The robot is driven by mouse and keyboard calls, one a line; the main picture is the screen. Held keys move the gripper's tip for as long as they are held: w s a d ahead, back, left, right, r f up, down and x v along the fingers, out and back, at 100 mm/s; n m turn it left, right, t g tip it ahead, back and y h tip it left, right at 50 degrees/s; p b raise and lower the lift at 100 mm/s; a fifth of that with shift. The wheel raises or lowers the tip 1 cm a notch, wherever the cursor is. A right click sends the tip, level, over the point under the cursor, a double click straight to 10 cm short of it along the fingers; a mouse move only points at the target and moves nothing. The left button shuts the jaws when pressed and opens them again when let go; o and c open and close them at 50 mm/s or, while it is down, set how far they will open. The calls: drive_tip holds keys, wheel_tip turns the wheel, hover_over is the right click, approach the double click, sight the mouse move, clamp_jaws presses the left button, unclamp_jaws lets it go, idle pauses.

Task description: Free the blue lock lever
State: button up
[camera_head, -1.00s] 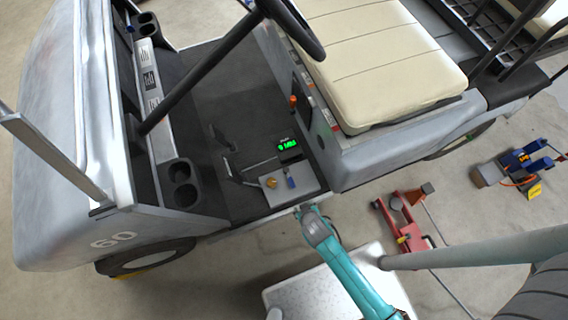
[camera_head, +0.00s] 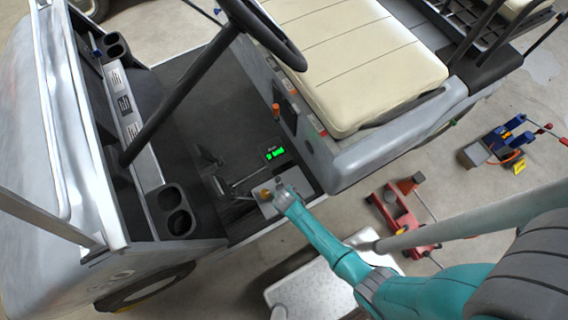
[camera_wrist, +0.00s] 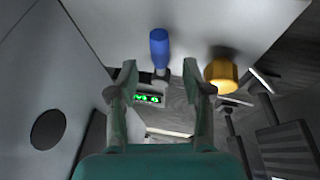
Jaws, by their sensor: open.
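The blue lock lever (camera_wrist: 160,45) shows in the wrist view as a blue grip on a short dark stem. It stands by a pale plate (camera_wrist: 180,20), ahead of my gripper (camera_wrist: 163,80) and roughly between its two fingers. The fingers are apart and nothing is between them. A yellow knob (camera_wrist: 222,75) sits right of the lever, near the right finger. In the head view my gripper (camera_head: 268,190) is low over the plate on the cart floor, beside the yellow knob (camera_head: 262,194); my arm hides the blue lever there.
A green-lit display (camera_head: 274,154) is just behind the plate, and it also shows in the wrist view (camera_wrist: 147,98). Pedals (camera_head: 215,170) stand to the left. The steering column (camera_head: 180,98) and seat base (camera_head: 345,160) flank the space. A red jack (camera_head: 403,220) is on the floor.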

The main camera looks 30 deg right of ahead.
drive_tip(key=shift+x, duration=1.5)
clamp_jaws()
